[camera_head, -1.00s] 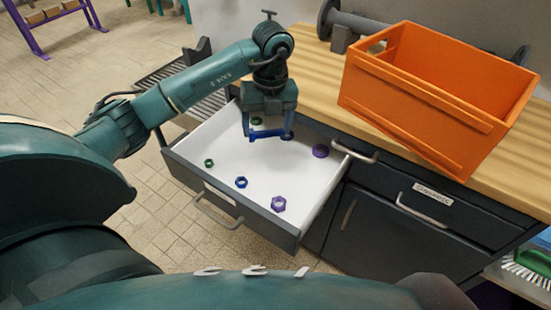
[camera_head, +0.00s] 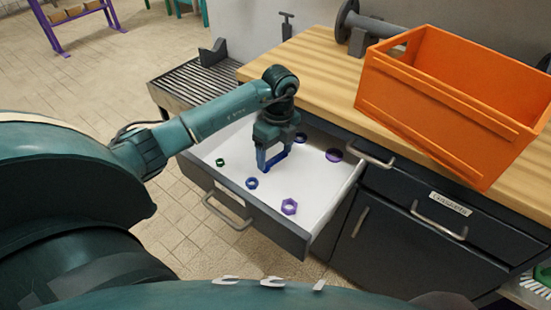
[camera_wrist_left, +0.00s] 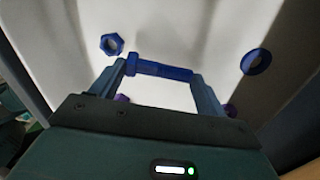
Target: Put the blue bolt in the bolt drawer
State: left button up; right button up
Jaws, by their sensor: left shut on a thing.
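The bolt drawer (camera_head: 321,190) is pulled open below the worktop, with a white inside. My left gripper (camera_head: 271,166) points down into it, and its fingers are shut on the blue bolt (camera_head: 277,158). In the left wrist view the blue bolt (camera_wrist_left: 160,68) lies crosswise between the two fingertips (camera_wrist_left: 163,75), over the white drawer floor. I cannot tell whether the bolt touches the floor. My right gripper is not in view.
The drawer holds a green nut (camera_head: 220,162), a blue nut (camera_head: 252,183), a purple nut (camera_head: 289,206), a purple washer (camera_head: 333,155) and a blue washer (camera_head: 301,137). An orange crate (camera_head: 440,105) stands on the wooden worktop (camera_head: 318,75). A closed labelled drawer (camera_head: 440,205) is to the right.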

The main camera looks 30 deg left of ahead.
aim_at(278, 156)
pick_arm(q)
jog(key=shift+f, duration=1.25)
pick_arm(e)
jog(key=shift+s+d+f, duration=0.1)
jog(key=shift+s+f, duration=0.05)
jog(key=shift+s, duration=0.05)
pick_arm(q)
jog(key=shift+f, duration=0.15)
jog(key=o, duration=1.1)
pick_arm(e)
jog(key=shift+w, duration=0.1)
pick_arm(q)
jog(key=shift+r, duration=0.55)
jog(key=r, duration=0.7)
jog(key=w+r+p, duration=0.1)
jog(key=r, duration=0.3)
jog(key=shift+d+r, duration=0.1)
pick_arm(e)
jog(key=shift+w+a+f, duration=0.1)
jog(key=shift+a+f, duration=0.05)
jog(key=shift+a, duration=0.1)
